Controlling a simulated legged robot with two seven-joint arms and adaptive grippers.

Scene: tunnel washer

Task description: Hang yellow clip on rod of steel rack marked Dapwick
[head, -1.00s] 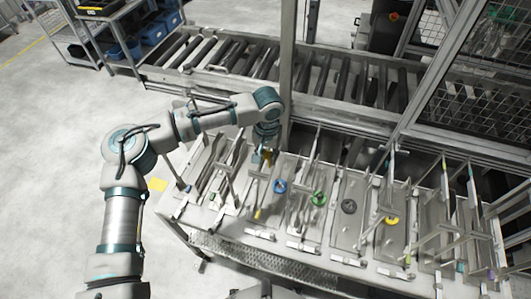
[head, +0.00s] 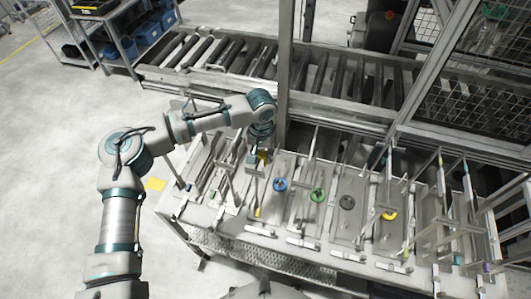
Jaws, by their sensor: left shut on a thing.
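My left gripper (head: 256,160) points down over the left part of the table and is shut on a small yellow clip (head: 263,154), which shows only in part beside the fingers. Upright steel racks with rods stand at the left end of the table (head: 224,172) and at its right end (head: 440,215). Their markings are too small to read, so I cannot tell which is Dapwick. I cannot tell whether the clip touches a rod. My right gripper is not in view.
On the table lie a blue ring (head: 280,184), a green ring (head: 317,195), a dark ring (head: 347,202) and a yellow ring (head: 388,215). A roller conveyor (head: 225,60) runs behind, with a steel post (head: 286,70) close to my left arm.

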